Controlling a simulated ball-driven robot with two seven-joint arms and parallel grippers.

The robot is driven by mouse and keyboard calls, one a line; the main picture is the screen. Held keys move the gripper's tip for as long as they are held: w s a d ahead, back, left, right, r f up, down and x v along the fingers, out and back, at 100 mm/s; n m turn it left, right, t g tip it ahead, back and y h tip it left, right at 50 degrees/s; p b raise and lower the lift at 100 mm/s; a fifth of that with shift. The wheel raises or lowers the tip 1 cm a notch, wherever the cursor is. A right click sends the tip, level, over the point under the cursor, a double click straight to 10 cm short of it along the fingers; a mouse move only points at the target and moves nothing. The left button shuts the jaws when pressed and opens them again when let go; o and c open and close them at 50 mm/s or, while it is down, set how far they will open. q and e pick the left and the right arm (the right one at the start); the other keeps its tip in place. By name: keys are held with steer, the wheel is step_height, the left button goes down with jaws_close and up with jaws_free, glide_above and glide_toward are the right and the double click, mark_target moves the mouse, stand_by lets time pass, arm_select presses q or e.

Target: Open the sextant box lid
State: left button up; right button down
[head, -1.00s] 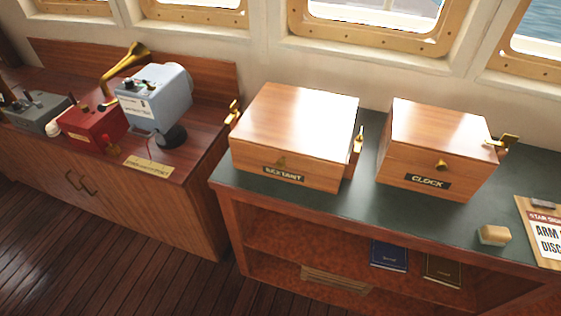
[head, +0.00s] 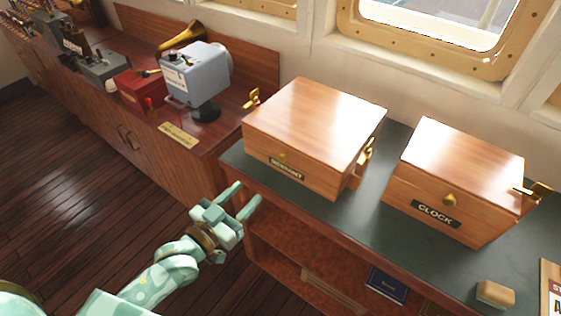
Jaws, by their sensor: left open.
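The sextant box (head: 312,130) is a wooden box with a closed lid, a dark name plate and a small brass knob on its front. It stands on the dark green top of a shelf cabinet. A brass handle (head: 364,160) sticks out on its right side and another brass piece (head: 251,97) shows at its left. My left gripper (head: 245,195) is open and empty, below and to the left of the box front, apart from it. My right gripper is not in view.
The clock box (head: 455,180) stands just right of the sextant box. A tan block (head: 495,294) lies on the counter's front right. Left stands a wooden cabinet with a light blue device (head: 195,75) and a red box (head: 138,90). The floor at left is clear.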

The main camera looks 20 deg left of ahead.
mark_target(280, 159)
arm_select(q)
steer(key=b+x, duration=0.1)
steer(key=x, duration=1.2)
steer(key=shift+w+d+f+b, duration=0.15)
steer(key=shift+w+b, duration=0.15)
steer(key=shift+b, duration=0.05)
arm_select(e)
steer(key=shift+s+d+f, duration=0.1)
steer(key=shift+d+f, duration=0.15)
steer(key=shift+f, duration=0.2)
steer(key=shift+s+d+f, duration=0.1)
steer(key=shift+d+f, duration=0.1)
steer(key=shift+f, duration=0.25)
arm_select(q)
jaws_close()
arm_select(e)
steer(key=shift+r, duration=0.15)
